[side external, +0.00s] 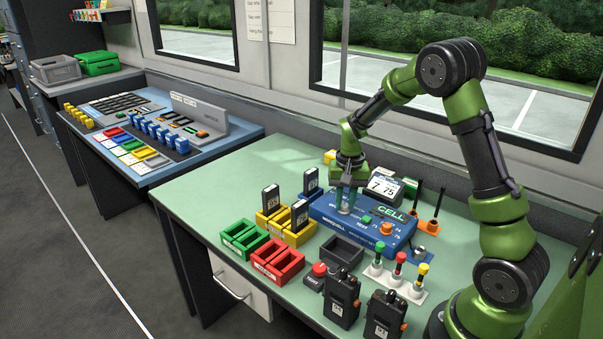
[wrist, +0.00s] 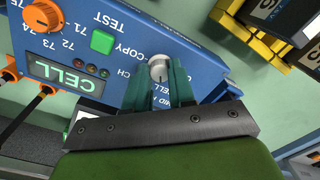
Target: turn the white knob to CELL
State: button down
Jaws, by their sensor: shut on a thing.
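The white knob (wrist: 158,66) sits on the top face of a blue radio unit (wrist: 190,50). My gripper (wrist: 159,84) has its teal fingers shut on the knob, one on each side. In the side external view my gripper (side external: 345,200) points down onto the left part of the blue unit (side external: 330,216). The knob is mostly hidden there. A small display (wrist: 68,76) on the unit reads CELL in green letters; it also shows in the side view (side external: 391,211). Lettering around the knob is partly covered by my fingers, and the knob's pointer is too small to read.
A green button (wrist: 102,41) and an orange knob (wrist: 42,15) share the unit's face. Yellow trays (side external: 285,226) with dark handsets, red trays (side external: 278,262) and a grey bin (side external: 341,252) stand close by. Free tabletop lies at the left (side external: 220,185).

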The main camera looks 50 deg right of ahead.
aim_at(346, 205)
jog(key=c, duration=0.9)
grip_release()
jog(key=shift+c, duration=0.2)
notch_tip(346, 205, up, 17)
jog(key=shift+s+d, duration=0.15)
jog(key=s+a+r+n+t+y, duration=0.1)
jog(key=s+a+n+t, duration=0.5)
jog(key=s+a, duration=0.9)
jog(key=a+r+t, duration=0.1)
jog(key=a, duration=0.2)
jog(key=shift+a+y, duration=0.2)
jog(key=shift+y, duration=0.2)
